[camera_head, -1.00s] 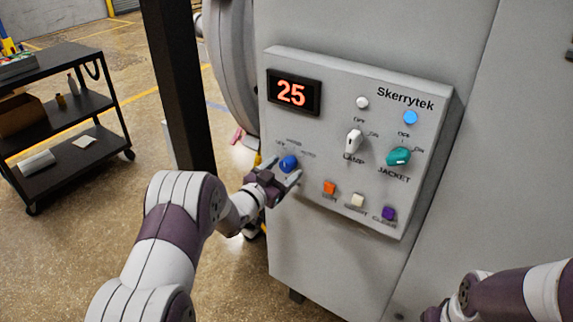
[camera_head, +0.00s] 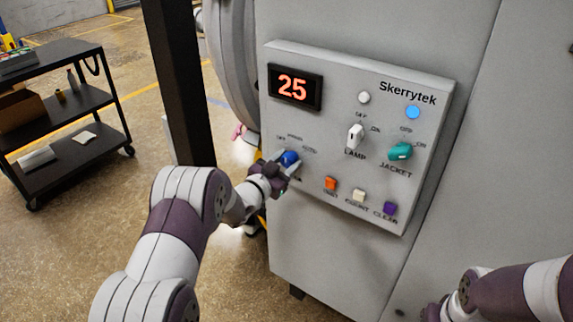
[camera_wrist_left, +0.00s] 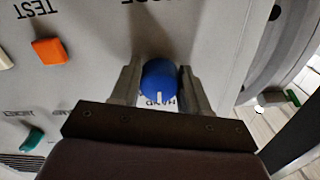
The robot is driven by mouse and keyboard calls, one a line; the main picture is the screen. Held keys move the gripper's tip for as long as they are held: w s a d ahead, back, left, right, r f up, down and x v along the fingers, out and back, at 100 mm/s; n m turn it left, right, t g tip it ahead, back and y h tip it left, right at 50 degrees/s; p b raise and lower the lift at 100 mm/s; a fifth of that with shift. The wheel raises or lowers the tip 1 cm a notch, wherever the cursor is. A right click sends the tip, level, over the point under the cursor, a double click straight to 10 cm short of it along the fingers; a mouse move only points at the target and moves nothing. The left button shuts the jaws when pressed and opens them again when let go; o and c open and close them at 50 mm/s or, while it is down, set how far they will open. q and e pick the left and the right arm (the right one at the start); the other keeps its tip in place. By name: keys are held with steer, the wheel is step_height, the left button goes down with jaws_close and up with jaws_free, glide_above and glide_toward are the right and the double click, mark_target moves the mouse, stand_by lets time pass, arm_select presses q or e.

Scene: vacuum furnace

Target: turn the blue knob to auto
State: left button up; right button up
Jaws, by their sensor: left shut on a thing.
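The blue knob (camera_head: 289,158) is at the lower left of the grey control panel (camera_head: 330,140). In the left wrist view the knob (camera_wrist_left: 159,78) sits between the two fingers of my left gripper (camera_wrist_left: 158,88). The fingers are closed on its sides. The knob's white mark points at the HAND label, which reads upside down in that view. In the head view, labels OFF, HAND and AUTO surround the knob, with AUTO to its right. My left gripper (camera_head: 279,170) partly covers the knob from below. My right gripper (camera_head: 432,313) shows only in part at the bottom edge; its fingers are unclear.
The panel also carries a white LAMP knob (camera_head: 355,137), a teal JACKET knob (camera_head: 400,151), orange (camera_head: 330,184), white (camera_head: 359,195) and purple (camera_head: 390,208) buttons, and a display (camera_head: 294,88) reading 25. A black post (camera_head: 180,80) stands left of the panel. A black cart (camera_head: 70,110) is further left.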

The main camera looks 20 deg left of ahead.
arm_select(q)
steer(key=m+b, duration=0.2)
steer(key=b, duration=0.1)
steer(key=m+b, duration=0.2)
steer(key=b, duration=0.1)
steer(key=m+b, duration=0.3)
steer(key=b, duration=0.1)
steer(key=shift+f, duration=0.35)
steer(key=shift+r+m+b, duration=0.25)
steer(key=shift+m+b, duration=1.05)
steer(key=shift+b, duration=0.15)
steer(key=o, duration=1)
steer(key=shift+a+r, duration=0.1)
steer(key=shift+a, duration=0.05)
steer(key=shift+s, duration=0.1)
steer(key=b+v, duration=0.1)
steer(key=v, duration=1.1)
steer(key=shift+s+a, duration=0.1)
steer(key=shift+s, duration=0.15)
